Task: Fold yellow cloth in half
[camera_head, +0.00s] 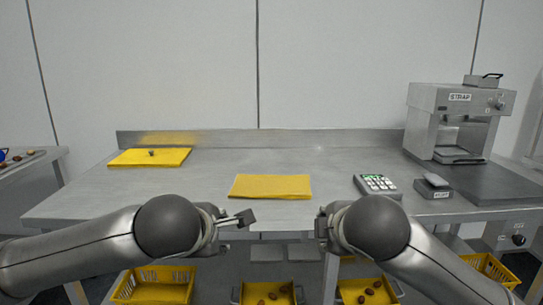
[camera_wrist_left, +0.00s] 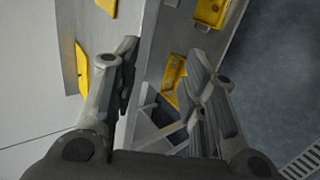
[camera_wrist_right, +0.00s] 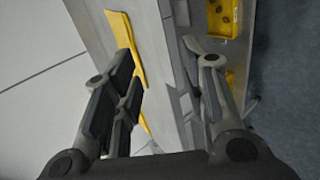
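A yellow cloth (camera_head: 270,187) lies flat near the front edge of the steel table, in the middle of the head view. A second flat yellow piece (camera_head: 150,158) lies at the back left with a small dark object on it. My left gripper (camera_head: 243,219) is open and empty in front of the table edge, below and left of the middle cloth. My right gripper (camera_head: 323,222) is in front of the edge, below and right of it. In the right wrist view its fingers (camera_wrist_right: 158,62) are spread and empty, with yellow cloth (camera_wrist_right: 122,32) beyond the left finger. Neither gripper touches cloth.
A keypad device (camera_head: 376,185) and a small grey device (camera_head: 432,186) stand right of the cloth. A steel strapping machine (camera_head: 450,120) is at the back right. Yellow baskets (camera_head: 152,288), some holding dates, are below the table. The table between the two yellow pieces is clear.

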